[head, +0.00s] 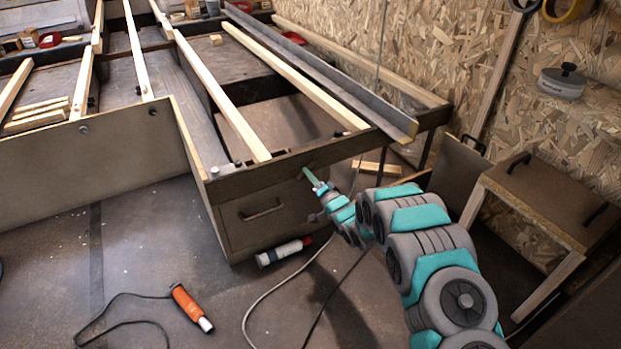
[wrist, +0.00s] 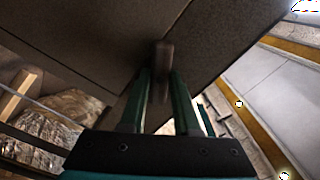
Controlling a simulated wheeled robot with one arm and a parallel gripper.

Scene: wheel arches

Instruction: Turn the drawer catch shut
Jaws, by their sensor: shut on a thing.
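The brown drawer front (head: 237,232) with its dark bar handle (head: 261,211) is set in the end of the wooden frame and looks closed. The drawer catch (wrist: 163,58) is a small dark upright piece on the panel in the wrist view. My gripper (head: 308,176) reaches the upper right of the drawer front from the right. In the wrist view its two green fingers (wrist: 163,88) are shut on the catch, one on each side. In the head view the fingertips largely hide the catch, so I cannot tell its exact turn there.
A white and red tube (head: 283,252) lies on the floor below the drawer. An orange tool (head: 190,306) with a black cable lies at the front left. Pale battens (head: 290,72) span the frame above. Cables run across the floor.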

